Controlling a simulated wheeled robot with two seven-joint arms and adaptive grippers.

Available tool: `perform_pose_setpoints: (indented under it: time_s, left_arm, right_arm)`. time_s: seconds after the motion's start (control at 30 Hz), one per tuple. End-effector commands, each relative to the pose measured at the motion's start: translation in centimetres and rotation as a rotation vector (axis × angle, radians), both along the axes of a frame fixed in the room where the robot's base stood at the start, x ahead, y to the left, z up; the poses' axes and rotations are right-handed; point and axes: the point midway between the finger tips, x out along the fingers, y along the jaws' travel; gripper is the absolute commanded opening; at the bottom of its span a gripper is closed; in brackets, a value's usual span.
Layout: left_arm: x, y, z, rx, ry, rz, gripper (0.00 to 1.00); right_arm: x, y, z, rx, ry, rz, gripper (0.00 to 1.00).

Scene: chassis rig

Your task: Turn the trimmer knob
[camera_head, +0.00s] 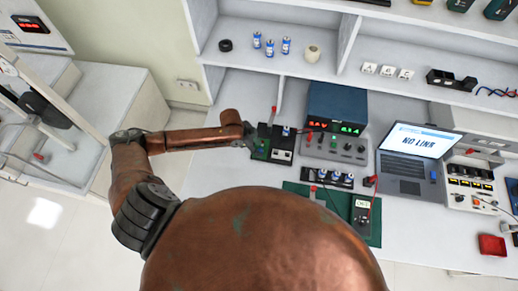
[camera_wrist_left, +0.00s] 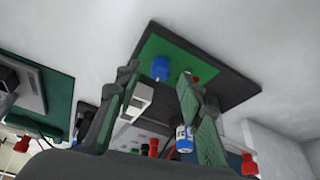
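In the left wrist view, a blue round knob (camera_wrist_left: 160,68), which looks like the trimmer knob, stands on a green board (camera_wrist_left: 180,52) with a dark base. My left gripper (camera_wrist_left: 158,80) is open. In this picture its two fingers stand on either side of the knob, with space between finger and knob; I cannot tell the depth gap. In the head view, my left gripper (camera_head: 250,138) is at the left end of the bench equipment, by the small green board (camera_head: 260,150). The knob is too small to make out there. My right gripper is not in view.
Right of the board stand a blue-topped power supply (camera_head: 335,105) with red digits and a laptop (camera_head: 412,155) reading "NO LINK". Shelves (camera_head: 290,28) rise behind. The right front of the bench is mostly clear.

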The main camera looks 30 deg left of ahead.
Motion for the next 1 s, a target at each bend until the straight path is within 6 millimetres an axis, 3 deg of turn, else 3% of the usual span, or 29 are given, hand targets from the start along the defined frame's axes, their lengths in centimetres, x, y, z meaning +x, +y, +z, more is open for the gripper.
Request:
perform_pose_setpoints:
  time_s: [0.3,0.5,1.0]
  left_arm:
    - [-1.3,2.3,6.2,0.002,-0.002,0.000,0.36]
    - [-1.8,3.2,8.7,0.002,-0.001,0.000,0.36]
    - [-2.0,3.4,9.5,0.000,-0.001,0.000,0.36]
  right_arm:
    - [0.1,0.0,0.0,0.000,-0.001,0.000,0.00]
    - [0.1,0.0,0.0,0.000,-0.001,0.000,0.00]
    - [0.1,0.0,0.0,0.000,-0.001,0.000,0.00]
